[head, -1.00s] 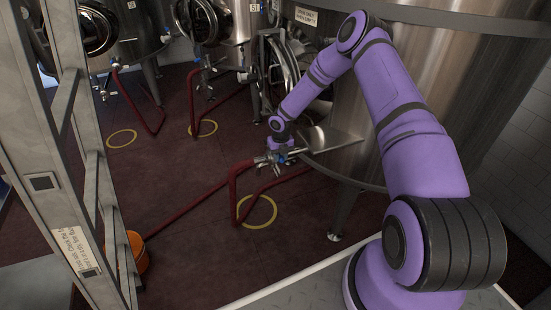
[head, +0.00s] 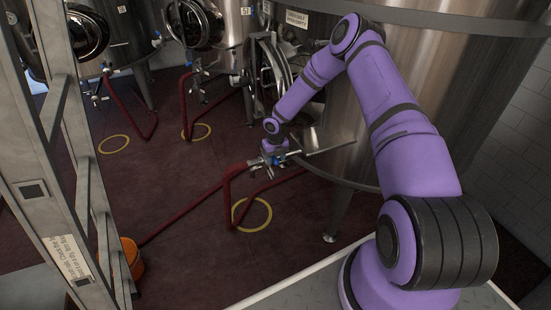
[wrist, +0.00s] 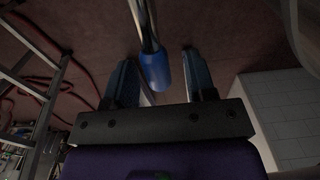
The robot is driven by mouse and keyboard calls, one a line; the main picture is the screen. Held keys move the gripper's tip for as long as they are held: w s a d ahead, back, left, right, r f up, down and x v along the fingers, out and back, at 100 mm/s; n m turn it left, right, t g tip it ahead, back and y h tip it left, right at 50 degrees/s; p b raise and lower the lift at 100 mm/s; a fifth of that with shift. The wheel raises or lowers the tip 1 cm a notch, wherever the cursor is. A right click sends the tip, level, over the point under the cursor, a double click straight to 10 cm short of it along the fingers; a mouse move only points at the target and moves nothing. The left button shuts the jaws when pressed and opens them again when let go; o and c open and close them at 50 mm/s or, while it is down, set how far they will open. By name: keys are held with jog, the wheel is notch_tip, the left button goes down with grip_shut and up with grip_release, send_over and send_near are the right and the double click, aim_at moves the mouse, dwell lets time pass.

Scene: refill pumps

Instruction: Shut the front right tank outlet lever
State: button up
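The front right tank (head: 440,90) is a large steel vessel on legs. Its outlet valve (head: 254,163) sits low at the front, with a red hose attached. The outlet lever has a blue-sleeved handle (wrist: 155,68) on a thin metal shank. My gripper (wrist: 158,60) is open, with one finger on each side of the blue sleeve. Gaps show between the sleeve and both fingers in the wrist view. In the head view my gripper (head: 272,151) is at the outlet, and its fingers are too small to make out there.
A metal ladder (head: 75,200) stands at the left, with an orange bucket (head: 131,258) behind it. Red hoses (head: 190,214) run over the dark red floor. More tanks (head: 115,45) with outlets stand behind. A yellow ring (head: 251,214) marks the floor.

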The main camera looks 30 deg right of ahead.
aim_at(276, 158)
notch_tip(276, 158, up, 11)
dwell(0.6)
jog(key=shift+s+f, duration=0.1)
jog(key=shift+f, duration=0.05)
dwell(0.3)
